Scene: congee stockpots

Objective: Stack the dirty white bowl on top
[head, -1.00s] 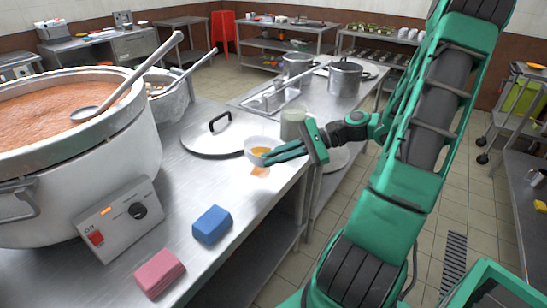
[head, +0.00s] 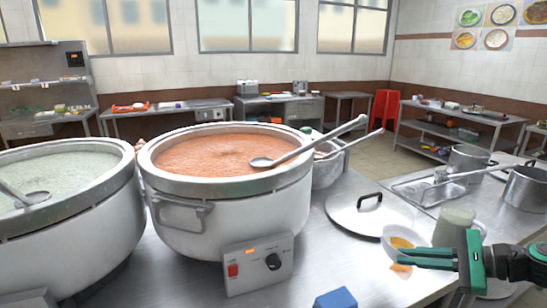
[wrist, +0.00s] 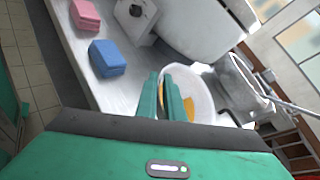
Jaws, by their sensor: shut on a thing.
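The dirty white bowl (head: 388,238) has orange-yellow residue inside and is at the counter's right side, beside a flat pot lid. My gripper (head: 402,257) reaches in from the right and is shut on the bowl's near wall. In the wrist view the bowl (wrist: 202,88) shows with residue, and my two green fingers (wrist: 162,98) are at its rim. I cannot tell whether the bowl touches the counter. A pale cylindrical thing (head: 455,228), possibly stacked bowls, stands just behind my gripper; its details are unclear.
A large pot of orange congee (head: 225,155) and one of pale congee (head: 55,180) fill the left. The lid (head: 365,216) lies flat. A blue block (head: 335,298) is at the front; a pink block (wrist: 85,14) shows in the wrist view. Metal pots (head: 525,188) stand at right.

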